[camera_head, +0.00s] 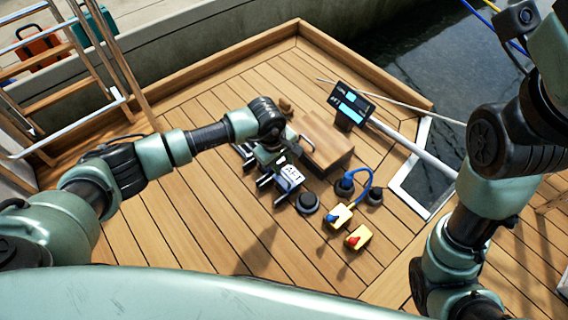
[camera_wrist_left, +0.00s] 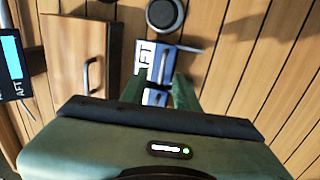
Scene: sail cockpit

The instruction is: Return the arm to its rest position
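My left arm reaches in from the left over the wooden deck in the head view. I see nothing clamped between the fingers, though the body hides part of the panel. My right arm (camera_head: 465,205) stands at the right edge of the head view; its gripper is out of frame.
A wooden box (camera_head: 322,140) and a display on a post (camera_head: 350,105) stand behind the gripper. A black round base (camera_head: 307,202), a yellow box with a blue switch (camera_head: 338,216) and one with a red switch (camera_head: 358,237) are nearby. The left foreground deck is clear.

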